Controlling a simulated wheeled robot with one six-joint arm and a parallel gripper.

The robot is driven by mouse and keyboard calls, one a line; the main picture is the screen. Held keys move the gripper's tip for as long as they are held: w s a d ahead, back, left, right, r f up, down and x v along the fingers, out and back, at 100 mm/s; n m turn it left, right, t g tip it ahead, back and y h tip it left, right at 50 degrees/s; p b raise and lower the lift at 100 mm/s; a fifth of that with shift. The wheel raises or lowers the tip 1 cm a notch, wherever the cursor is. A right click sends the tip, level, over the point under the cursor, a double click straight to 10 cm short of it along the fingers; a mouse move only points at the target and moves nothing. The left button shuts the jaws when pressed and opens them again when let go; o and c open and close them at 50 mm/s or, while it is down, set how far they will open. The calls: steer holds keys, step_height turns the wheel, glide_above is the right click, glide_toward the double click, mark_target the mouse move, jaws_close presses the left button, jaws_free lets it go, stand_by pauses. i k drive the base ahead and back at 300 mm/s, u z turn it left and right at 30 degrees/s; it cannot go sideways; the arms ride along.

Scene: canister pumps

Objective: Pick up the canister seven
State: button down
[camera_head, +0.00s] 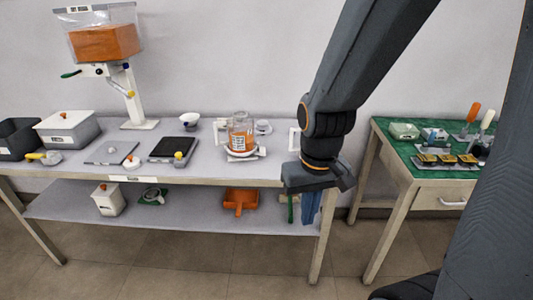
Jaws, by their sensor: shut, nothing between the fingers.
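A clear jar with an orange band and a pale label (241,133) stands upright on the long grey table, right of its middle. It is the only canister-like jar on that table top; its label is too small to read, so I cannot confirm a seven. My gripper (312,207) points down at the table's right end, to the right of the jar and apart from it. Its fingers are shut and hold nothing. My arm hides part of the table's right end.
A hopper with orange contents (105,42) stands at the back left. A black scale (174,149), a small bowl (190,120) and a white frame (294,139) are near the jar. A green-topped table (420,150) stands right.

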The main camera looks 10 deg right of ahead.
mark_target(241, 127)
steer(key=z, duration=0.3)
steer(key=k, duration=0.35)
steer(key=u, duration=1.25)
steer(key=i, duration=1.35)
steer(key=z, duration=0.9)
steer(key=i, duration=0.55)
steer(key=z, duration=0.55)
